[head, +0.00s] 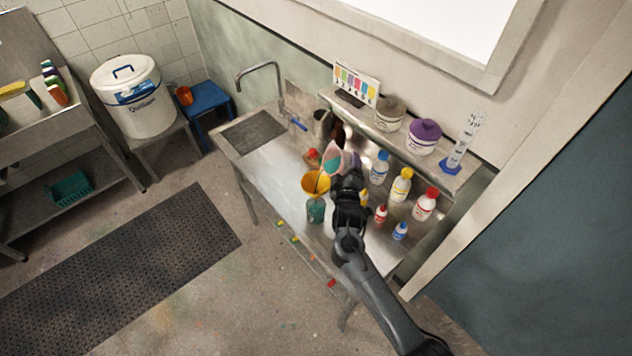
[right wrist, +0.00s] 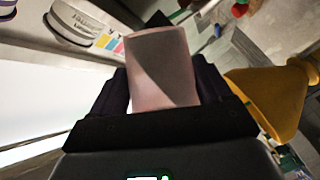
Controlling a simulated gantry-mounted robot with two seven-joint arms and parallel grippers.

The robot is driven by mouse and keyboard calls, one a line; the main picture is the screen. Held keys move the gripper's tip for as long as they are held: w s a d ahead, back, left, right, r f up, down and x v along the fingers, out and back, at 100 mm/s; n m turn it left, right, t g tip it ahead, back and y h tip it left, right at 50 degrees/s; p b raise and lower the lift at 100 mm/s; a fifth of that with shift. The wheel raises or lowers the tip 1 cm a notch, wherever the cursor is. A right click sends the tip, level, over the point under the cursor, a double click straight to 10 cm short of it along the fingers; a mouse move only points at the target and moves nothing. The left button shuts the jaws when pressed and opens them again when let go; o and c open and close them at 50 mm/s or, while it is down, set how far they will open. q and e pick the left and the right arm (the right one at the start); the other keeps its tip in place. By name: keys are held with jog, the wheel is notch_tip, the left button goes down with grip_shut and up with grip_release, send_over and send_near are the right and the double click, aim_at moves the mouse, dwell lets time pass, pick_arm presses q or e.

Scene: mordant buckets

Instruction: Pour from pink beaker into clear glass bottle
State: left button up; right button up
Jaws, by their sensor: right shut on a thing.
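The pink beaker (head: 335,155) is held in my right gripper (head: 346,176), above the steel bench. In the right wrist view the beaker (right wrist: 160,70) sits between the two dark fingers, which are shut on it. It looks tilted in the head view; its contents are hard to make out. A clear, greenish glass bottle (head: 316,211) stands near the bench's front edge, left of the gripper. A yellow-orange funnel (head: 314,184) sits at its top, close to the beaker. The funnel (right wrist: 265,95) also shows right of the beaker in the right wrist view. My left gripper is out of view.
Several capped bottles, including a blue-capped one (head: 380,168) and a red-capped one (head: 425,204), stand right of the gripper. A rear shelf (head: 440,172) holds tubs and a measuring cylinder (head: 463,145). The sink (head: 254,133) and tap lie left, with bare bench (head: 275,165) between.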

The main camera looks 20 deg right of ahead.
dwell(0.6)
jog(key=shift+b, duration=0.35)
